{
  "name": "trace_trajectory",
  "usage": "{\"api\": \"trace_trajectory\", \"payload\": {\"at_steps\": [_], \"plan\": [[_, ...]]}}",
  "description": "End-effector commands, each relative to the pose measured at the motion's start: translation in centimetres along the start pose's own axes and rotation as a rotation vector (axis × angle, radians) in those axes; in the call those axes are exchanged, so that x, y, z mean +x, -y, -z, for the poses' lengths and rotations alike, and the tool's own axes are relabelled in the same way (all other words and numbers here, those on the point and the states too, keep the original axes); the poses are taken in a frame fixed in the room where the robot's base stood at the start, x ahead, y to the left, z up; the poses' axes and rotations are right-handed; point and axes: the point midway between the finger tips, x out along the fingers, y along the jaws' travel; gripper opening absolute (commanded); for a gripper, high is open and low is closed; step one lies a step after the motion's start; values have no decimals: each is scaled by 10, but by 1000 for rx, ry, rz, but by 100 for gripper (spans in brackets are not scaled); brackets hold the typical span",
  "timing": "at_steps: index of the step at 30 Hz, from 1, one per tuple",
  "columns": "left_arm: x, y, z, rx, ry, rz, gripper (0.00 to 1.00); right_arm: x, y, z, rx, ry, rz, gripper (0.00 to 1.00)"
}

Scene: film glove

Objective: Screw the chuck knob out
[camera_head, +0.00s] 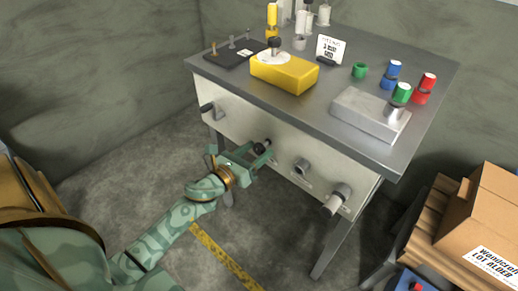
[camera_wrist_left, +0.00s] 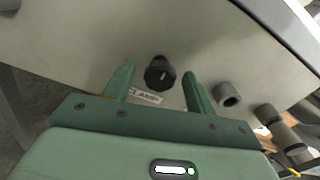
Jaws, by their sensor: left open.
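A dark round knob (camera_head: 261,147) sits on the pale front panel of the workbench; I take it for the chuck knob. My left gripper (camera_head: 254,153) is open in front of the panel. In the left wrist view its two green fingers point at the panel, one on each side of the knob, with gaps to both. Whether the fingertips reach around its depth is unclear. My right gripper is not in view.
Grey fittings (camera_head: 302,167) and (camera_head: 337,198) stick out of the panel to the right, and another (camera_head: 207,108) to the left. The bench top (camera_head: 350,120) carries a yellow block (camera_head: 285,73), a metal block and coloured cylinders. A cardboard box (camera_head: 492,215) stands at right.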

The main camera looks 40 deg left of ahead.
Motion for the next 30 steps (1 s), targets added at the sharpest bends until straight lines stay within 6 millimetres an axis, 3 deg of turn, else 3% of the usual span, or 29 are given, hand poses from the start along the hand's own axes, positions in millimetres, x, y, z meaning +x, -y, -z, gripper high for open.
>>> {"api": "trace_trajectory", "payload": {"at_steps": [5,13,14,18,30], "plan": [[14,0,0,1,0,0,55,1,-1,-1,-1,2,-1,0],[15,0,0,0,0,0,55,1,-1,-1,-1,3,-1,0],[15,0,0,0,0,0,50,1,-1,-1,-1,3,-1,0],[15,0,0,0,0,0,11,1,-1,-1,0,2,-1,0],[15,0,0,-51,0,-1,11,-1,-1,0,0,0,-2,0]]}}
